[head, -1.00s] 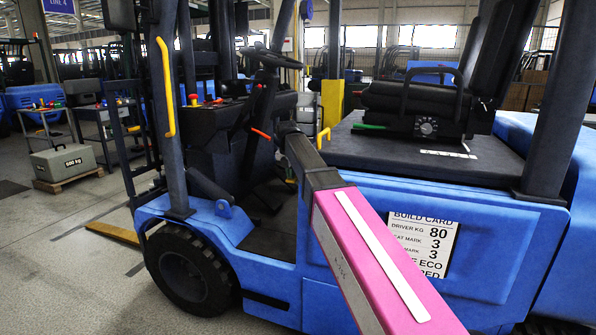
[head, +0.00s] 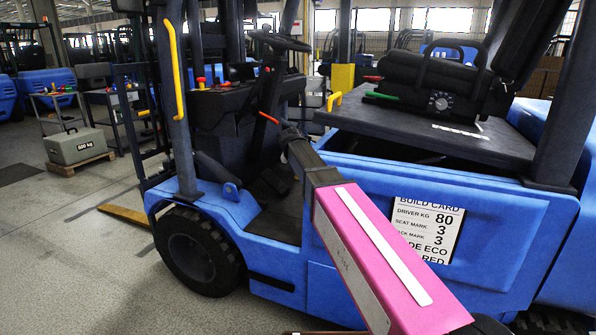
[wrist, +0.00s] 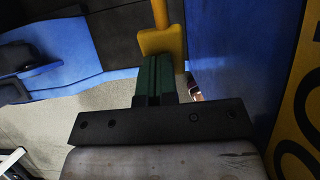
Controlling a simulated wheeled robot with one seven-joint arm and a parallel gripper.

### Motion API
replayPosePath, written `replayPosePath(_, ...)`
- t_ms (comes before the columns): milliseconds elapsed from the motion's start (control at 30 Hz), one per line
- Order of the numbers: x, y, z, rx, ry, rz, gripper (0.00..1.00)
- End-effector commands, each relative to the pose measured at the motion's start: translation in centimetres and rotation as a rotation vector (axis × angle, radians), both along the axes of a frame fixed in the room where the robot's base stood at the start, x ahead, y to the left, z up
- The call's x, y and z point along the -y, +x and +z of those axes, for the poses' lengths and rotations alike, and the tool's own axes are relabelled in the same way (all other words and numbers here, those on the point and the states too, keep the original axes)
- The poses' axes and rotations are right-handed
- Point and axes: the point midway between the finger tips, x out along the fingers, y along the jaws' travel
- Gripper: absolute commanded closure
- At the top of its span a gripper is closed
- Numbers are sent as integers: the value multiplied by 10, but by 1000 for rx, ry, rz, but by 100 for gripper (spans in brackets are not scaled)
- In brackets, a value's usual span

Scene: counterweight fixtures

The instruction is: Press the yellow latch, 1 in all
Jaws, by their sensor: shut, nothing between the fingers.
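The yellow latch (wrist: 162,42), a block with a narrow stem, shows at the top of the wrist view. My gripper (wrist: 155,76) is shut and empty, with its green fingers right at the latch's lower edge. I cannot tell whether they touch it. In the head view my gripper cannot be made out past the dark end of my arm. A small yellow handle (head: 334,98) stands at the left edge of the forklift's seat deck (head: 400,128); I cannot tell whether it is the same piece. The deck is raised, with a dark gap beneath it.
The blue forklift body (head: 345,180) bears a build card (head: 427,229). A steering wheel (head: 280,42) stands near my arm's end. A yellow plate with black marks (wrist: 298,125) is at the right of the wrist view. Open floor (head: 70,270) lies at the left.

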Motion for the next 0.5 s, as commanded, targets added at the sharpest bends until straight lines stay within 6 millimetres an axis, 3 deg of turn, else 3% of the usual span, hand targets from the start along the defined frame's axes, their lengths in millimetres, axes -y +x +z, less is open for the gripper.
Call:
replayPosePath(167, 0, -3, 2, -7, -2, -1, 100)
replayPosePath(500, -10, -28, 54, 0, 0, 1, 100)
